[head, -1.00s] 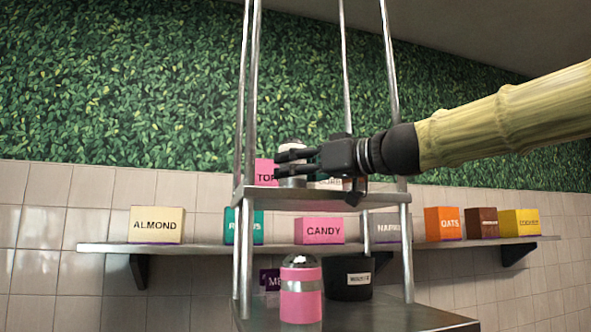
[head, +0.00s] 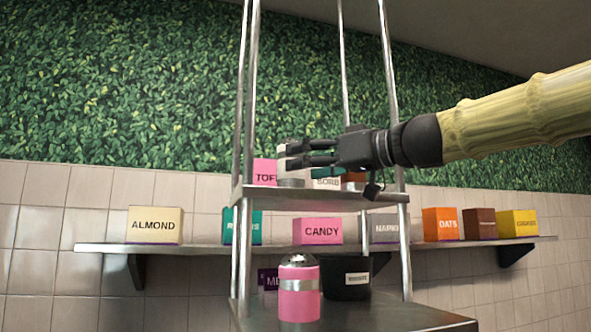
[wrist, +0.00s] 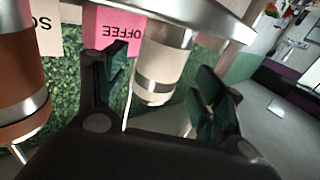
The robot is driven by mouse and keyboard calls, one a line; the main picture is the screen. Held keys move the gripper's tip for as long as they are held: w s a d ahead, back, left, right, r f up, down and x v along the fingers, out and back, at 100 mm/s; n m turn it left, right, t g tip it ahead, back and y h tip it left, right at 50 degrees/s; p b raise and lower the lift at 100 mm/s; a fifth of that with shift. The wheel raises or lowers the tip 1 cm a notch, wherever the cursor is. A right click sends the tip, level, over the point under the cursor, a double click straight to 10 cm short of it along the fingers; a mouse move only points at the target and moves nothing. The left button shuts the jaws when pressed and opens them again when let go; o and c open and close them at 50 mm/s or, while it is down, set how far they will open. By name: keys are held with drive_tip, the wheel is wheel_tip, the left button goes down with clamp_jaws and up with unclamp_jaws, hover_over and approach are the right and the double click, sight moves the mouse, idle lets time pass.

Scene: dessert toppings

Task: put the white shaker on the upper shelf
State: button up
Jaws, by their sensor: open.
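The white shaker (head: 291,182) stands on the upper shelf (head: 320,198) of the metal rack in the head view, partly hidden behind my fingers. My gripper (head: 294,155) is open just above that shelf at the shaker's upper part. In the wrist view, which is tipped over, the white shaker (wrist: 165,65) shows with its silver bands and its base at the shelf. My open fingers (wrist: 162,88) lie on either side of it, with visible gaps, so it is not gripped.
A pink shaker (head: 299,295) and a black bin (head: 346,280) stand on the lower level. A copper-brown container (wrist: 18,80) is near my gripper. Rack posts (head: 392,110) rise close by. A wall shelf (head: 190,248) holds several labelled boxes.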

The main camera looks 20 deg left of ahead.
drive_tip(key=b+v, duration=0.2)
drive_tip(key=v, duration=0.6)
drive_tip(key=shift+d, duration=0.15)
